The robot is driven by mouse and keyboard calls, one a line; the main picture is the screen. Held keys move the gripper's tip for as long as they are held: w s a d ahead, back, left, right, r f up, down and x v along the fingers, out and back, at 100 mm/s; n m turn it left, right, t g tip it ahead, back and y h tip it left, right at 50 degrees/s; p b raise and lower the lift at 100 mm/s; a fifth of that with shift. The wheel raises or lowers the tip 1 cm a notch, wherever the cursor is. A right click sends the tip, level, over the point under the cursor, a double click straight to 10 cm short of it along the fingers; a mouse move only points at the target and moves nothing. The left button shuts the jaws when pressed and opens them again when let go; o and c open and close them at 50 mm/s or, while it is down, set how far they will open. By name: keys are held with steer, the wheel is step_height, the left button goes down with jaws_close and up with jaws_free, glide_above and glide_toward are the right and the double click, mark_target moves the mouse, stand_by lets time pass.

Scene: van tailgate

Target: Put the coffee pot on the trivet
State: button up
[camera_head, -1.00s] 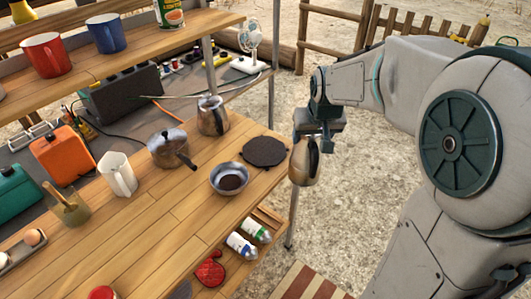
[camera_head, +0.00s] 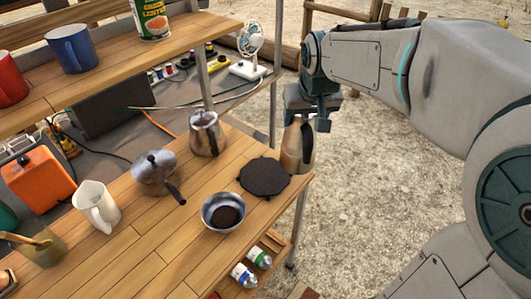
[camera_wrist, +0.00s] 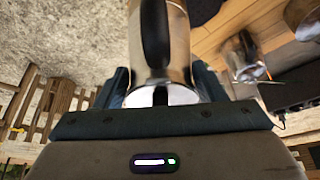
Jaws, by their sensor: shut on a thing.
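My gripper (camera_head: 308,118) is shut on a shiny metal coffee pot (camera_head: 290,150) with a black handle. The pot hangs roughly upright in the air, just off the right end of the wooden tailgate table, and overlaps the table's far right corner in the head view. The trivet (camera_head: 264,178), a dark round mat with small tabs, lies flat and bare near that end of the table, left of and below the pot in the picture. The wrist view shows the pot (camera_wrist: 176,45) between the fingers; its far end is cut off.
A steel bowl (camera_head: 223,199) with dark contents stands close to the trivet. A second metal pot (camera_head: 207,138), a lidded saucepan (camera_head: 150,178) and a white pitcher (camera_head: 93,205) stand further left. A shelf post (camera_head: 203,85) rises behind. Open sandy ground lies to the right.

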steer(key=w+a+f+p, duration=0.1)
steer(key=w+a+f, duration=0.3)
steer(key=a+f, duration=0.5)
steer(key=shift+w+f+p, duration=0.35)
steer(key=shift+f+p, duration=0.05)
steer(key=shift+f, duration=0.35)
